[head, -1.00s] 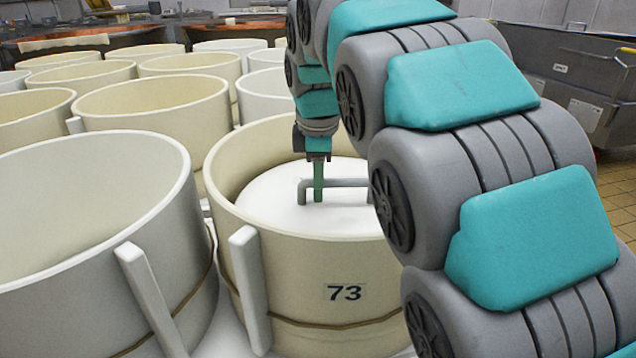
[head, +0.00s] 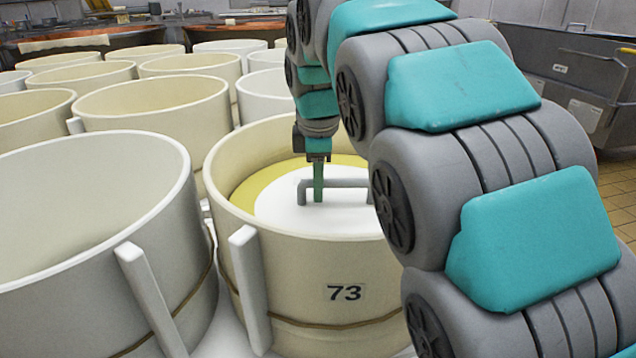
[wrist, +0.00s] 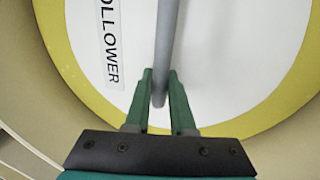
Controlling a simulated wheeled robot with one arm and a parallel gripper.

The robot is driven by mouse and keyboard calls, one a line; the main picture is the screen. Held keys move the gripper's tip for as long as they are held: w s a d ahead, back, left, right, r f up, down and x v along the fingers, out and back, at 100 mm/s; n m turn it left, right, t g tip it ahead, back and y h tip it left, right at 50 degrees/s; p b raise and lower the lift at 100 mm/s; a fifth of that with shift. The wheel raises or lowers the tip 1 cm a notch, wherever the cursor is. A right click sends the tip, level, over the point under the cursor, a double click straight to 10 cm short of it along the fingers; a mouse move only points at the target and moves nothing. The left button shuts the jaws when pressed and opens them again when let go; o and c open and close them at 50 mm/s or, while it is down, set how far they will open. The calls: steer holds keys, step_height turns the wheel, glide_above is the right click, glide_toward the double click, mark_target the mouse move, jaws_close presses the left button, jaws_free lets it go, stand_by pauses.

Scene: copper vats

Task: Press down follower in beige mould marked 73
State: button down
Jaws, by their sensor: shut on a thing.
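The beige mould marked 73 (head: 300,270) stands in the front middle of the head view, its number label facing me. Inside it lies the white round follower (head: 285,210), with a grey bar handle (head: 345,184) on top. A yellow ring of mould contents (head: 245,188) shows around the follower's edge. My gripper (head: 318,192) points down into the mould and is shut on the handle. In the wrist view the green fingers (wrist: 160,95) sit on either side of the grey handle, above the follower lettered "OLLOWER" (wrist: 190,50). My arm hides the mould's right side.
A large empty-looking white mould (head: 80,220) stands close on the left. Several more beige and white moulds (head: 150,100) fill the area behind. Copper vats (head: 95,52) are at the back. A grey metal cart (head: 570,85) stands at the right on tiled floor.

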steer(key=shift+f, duration=0.1)
stand_by(0.8)
steer(key=c, duration=0.7)
jaws_free()
steer(key=shift+r, duration=0.2)
